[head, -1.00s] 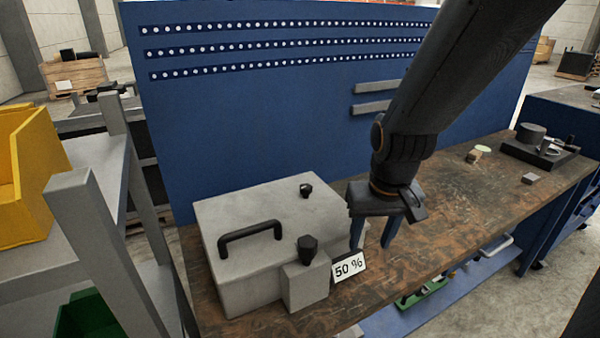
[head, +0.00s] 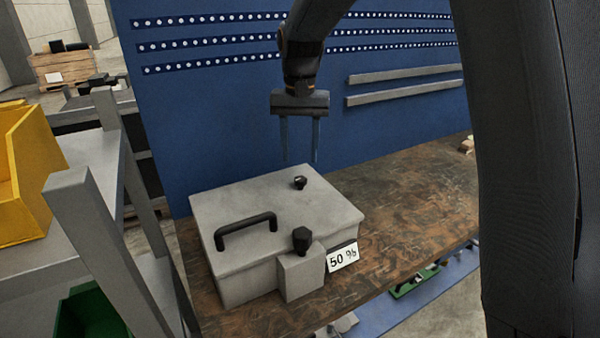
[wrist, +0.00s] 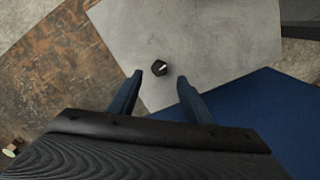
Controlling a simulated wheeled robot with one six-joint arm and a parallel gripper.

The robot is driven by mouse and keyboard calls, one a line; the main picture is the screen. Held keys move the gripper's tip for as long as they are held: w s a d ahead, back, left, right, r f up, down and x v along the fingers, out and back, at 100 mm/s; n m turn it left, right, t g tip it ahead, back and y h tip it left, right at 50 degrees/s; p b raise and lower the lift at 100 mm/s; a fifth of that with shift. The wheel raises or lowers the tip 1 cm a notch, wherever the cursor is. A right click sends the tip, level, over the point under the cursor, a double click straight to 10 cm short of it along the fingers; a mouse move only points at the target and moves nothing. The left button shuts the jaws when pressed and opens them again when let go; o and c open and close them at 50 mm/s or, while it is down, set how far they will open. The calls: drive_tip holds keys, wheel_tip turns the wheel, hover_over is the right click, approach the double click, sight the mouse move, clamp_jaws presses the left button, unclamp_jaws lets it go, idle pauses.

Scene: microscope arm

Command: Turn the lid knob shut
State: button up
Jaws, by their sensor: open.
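A grey box (head: 250,215) with a flat lid stands on the workbench. A small black knob (head: 300,183) with a white mark sits on the lid near its back right; it also shows in the wrist view (wrist: 159,68). A bigger black knob (head: 302,240) stands on a small grey block at the box's front. My gripper (head: 301,160) is open and empty, fingers pointing down, above the lid. In the wrist view, the small knob appears just beyond the gap between my fingertips (wrist: 160,76), apart from them.
A black handle (head: 246,231) rises from the lid's left part. A "50 %" sign (head: 342,257) is at the box's front right. A blue panel (head: 220,120) with grey rails stands behind. The workbench (head: 400,200) right of the box is clear.

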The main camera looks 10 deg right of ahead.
sight(300, 179)
wheel_tip(300, 179, down, 7)
drive_tip(key=shift+r+p, duration=0.15)
drive_tip(key=shift+p, duration=0.75)
drive_tip(key=c, duration=1.1)
